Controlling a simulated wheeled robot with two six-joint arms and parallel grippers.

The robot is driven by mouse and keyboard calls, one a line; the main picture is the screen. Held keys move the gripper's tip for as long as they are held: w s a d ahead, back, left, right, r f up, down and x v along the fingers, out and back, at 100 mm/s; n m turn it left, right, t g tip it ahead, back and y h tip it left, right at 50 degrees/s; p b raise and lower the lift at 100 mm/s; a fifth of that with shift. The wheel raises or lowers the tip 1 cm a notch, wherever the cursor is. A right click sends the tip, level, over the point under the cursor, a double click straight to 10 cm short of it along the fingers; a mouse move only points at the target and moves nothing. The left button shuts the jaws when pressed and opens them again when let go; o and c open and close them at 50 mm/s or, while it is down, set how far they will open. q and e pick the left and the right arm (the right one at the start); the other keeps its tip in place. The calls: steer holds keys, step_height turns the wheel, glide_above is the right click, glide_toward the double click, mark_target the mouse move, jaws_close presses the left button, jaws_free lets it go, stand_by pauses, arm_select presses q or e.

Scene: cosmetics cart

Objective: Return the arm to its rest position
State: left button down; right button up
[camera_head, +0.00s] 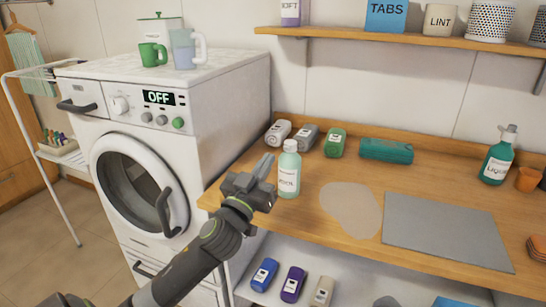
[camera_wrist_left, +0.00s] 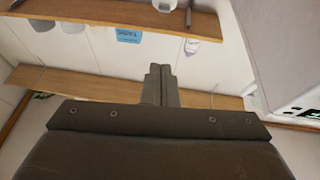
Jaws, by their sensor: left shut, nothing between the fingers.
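My left gripper (camera_head: 265,168) is raised in front of the wooden counter's left end, just left of a pale green bottle (camera_head: 289,172). Its fingers are shut with nothing between them. In the left wrist view the two fingers (camera_wrist_left: 160,82) lie together. I cannot tell from the head view whether the gripper touches the bottle. My left arm comes in from the bottom left, across the washing machine's lower right side. My right gripper is not in view.
A shelf (camera_head: 400,38) hangs above.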

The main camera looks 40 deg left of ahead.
arm_select(q)
steer(key=s+a+f+n+g+y, duration=0.1)
steer(key=s+f+g, duration=0.45)
steer(key=f, duration=0.45)
steer(key=s+a+f+n+g+y, duration=0.15)
steer(key=s+f+g, duration=0.35)
steer(key=f, duration=0.6)
steer(key=s+d+f+m+g+h, duration=0.2)
steer(key=s+d+f+g, duration=0.3)
steer(key=s, duration=0.5)
steer(key=s+d+f+m+g+h, duration=0.1)
steer(key=s+d+f+g+h, duration=0.2)
steer(key=s+f, duration=0.55)
step_height(320, 180, down, 23)
steer(key=s+a+g+y+p, duration=0.1)
steer(key=s+p, duration=0.1)
steer(key=s+d+f+g, duration=0.1)
steer(key=s+f, duration=1.1)
steer(key=s, duration=0.2)
steer(key=shift+f+p, duration=0.35)
